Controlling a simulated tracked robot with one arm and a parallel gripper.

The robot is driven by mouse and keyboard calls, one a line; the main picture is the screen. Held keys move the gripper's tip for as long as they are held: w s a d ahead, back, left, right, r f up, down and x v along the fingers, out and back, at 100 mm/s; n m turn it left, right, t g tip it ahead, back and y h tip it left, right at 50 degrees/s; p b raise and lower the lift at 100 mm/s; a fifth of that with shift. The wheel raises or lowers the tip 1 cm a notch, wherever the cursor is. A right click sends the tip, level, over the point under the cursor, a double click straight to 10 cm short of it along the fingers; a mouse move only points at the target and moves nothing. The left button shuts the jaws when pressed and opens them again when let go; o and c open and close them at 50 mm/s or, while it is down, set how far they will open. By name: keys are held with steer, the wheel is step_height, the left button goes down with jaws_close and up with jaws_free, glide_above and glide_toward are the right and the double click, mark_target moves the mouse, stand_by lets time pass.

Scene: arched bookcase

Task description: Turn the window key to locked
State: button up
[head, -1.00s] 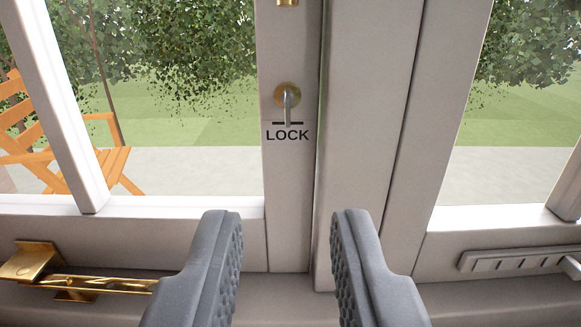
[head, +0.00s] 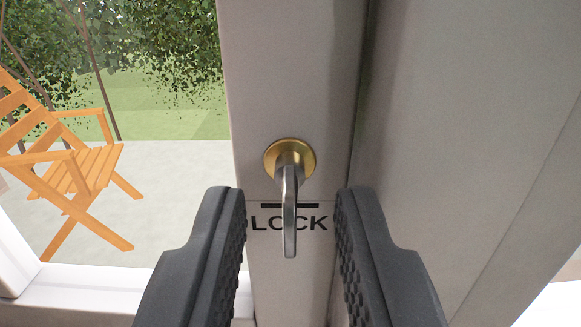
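The window key (head: 289,215) is a silver lever on a round brass rosette (head: 290,155), set in the pale window frame. The lever points straight down, over a black line and the word LOCK (head: 316,223) printed on the frame. My gripper (head: 290,195) is open, with one dark grey textured finger to the left of the lever and one to the right. A gap shows between each finger and the lever; neither appears to touch it. The lever covers part of the lettering.
A broad window post (head: 440,130) stands close on the right. Glass is on the left, with an orange wooden chair (head: 75,165) outside on paving. A white lower window rail (head: 95,290) runs at the bottom left.

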steer(key=shift+w, duration=0.5)
jaws_close()
